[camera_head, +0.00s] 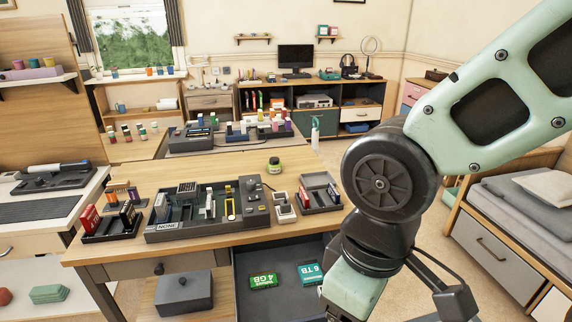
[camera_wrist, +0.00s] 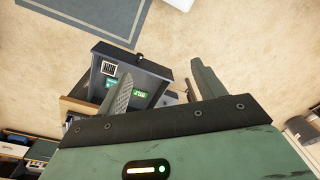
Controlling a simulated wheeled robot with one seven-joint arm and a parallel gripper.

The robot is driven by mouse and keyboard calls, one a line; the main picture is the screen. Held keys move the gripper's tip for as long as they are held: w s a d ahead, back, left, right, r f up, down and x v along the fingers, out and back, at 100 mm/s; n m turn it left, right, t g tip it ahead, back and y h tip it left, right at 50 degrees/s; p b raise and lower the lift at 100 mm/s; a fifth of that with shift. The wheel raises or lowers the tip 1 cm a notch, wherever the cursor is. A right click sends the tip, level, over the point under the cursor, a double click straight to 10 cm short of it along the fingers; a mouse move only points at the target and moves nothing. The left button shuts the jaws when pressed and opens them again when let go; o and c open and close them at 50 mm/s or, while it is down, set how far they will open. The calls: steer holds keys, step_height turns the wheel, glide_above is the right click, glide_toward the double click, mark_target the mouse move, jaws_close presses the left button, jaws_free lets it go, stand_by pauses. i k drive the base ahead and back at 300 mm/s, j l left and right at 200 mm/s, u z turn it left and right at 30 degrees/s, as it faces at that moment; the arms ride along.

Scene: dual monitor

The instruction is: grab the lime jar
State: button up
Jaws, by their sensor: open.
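The lime jar (camera_head: 274,165), small with a dark lid, stands upright on the wooden desk (camera_head: 190,180), near its far right side in the head view. I cannot make it out in the wrist view. My gripper (camera_wrist: 161,70) shows in the wrist view with its two green fingers spread apart and nothing between them. It is away from the jar, on the right side of the desk. In the head view my arm fills the right, and the fingertips are not visible there.
A dark device tray (camera_head: 205,212) stands in front of the jar, with a small tray (camera_head: 320,193) to the right. An open drawer (camera_head: 285,297) holds two green boxes; it also shows in the wrist view (camera_wrist: 130,70). Another tray with bottles (camera_head: 230,133) stands behind.

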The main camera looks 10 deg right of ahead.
mark_target(273, 169)
steer(key=i+l+u, duration=0.25)
steer(key=i+l, duration=0.15)
steer(key=l, duration=0.2)
steer(key=i+l+u, duration=0.15)
steer(key=l, duration=0.2)
steer(key=i+l+u, duration=0.15)
steer(key=l, duration=0.2)
steer(key=i+l+u, duration=0.25)
steer(key=l, duration=0.5)
steer(key=i+l+u, duration=0.15)
steer(key=l, duration=0.25)
steer(key=i+l+u, duration=0.15)
steer(key=l, duration=0.25)
